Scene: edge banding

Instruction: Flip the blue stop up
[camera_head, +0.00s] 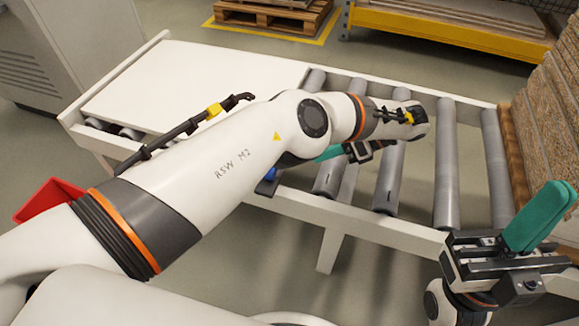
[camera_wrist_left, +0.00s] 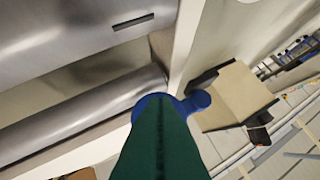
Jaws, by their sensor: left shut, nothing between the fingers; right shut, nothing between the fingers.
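The blue stop (camera_head: 266,186) sits at the near side rail of the roller conveyor, partly hidden behind my left arm. In the head view only part of the left gripper's green fingers (camera_head: 328,153) shows beside the arm. My right gripper (camera_head: 540,213) is shut and empty, at the right, in front of the conveyor.
Grey rollers (camera_head: 392,170) and the white conveyor rail (camera_head: 350,222) lie under and beyond my left arm. A white board (camera_head: 190,85) covers the conveyor's left part. Stacked boards (camera_head: 550,120) stand at the right. A red bin (camera_head: 45,203) is at the left.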

